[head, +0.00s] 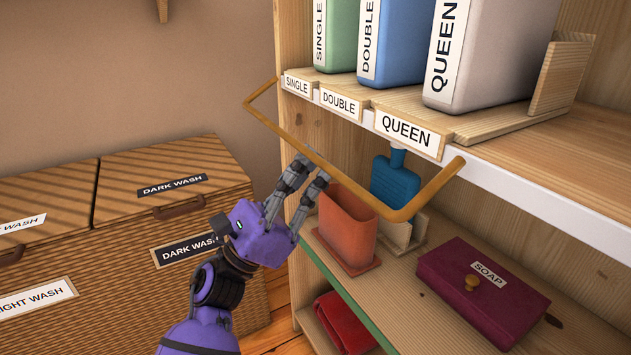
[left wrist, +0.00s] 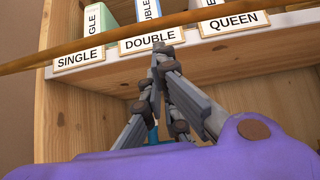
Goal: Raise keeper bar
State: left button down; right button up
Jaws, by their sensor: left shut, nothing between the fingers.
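The keeper bar (head: 345,182) is a thin wooden U-shaped rail. In the left wrist view the bar (left wrist: 100,51) crosses the upper part of the picture. My left gripper (head: 314,168) is shut and empty, reaching up with its fingertips close to the middle of the bar's front length. In the left wrist view the fingertips (left wrist: 160,50) show just below the bar; I cannot tell whether they touch it. My right gripper is not in view.
Bins labelled SINGLE (head: 341,38), DOUBLE (head: 392,42) and QUEEN (head: 490,50) stand on the upper shelf. Striped wash hampers (head: 120,270) stand left.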

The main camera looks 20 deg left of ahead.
pick_arm(q)
jog(key=shift+s+a+r, duration=0.15)
jog(key=shift+s+a, duration=0.1)
jog(key=shift+s, duration=0.05)
dwell(0.4)
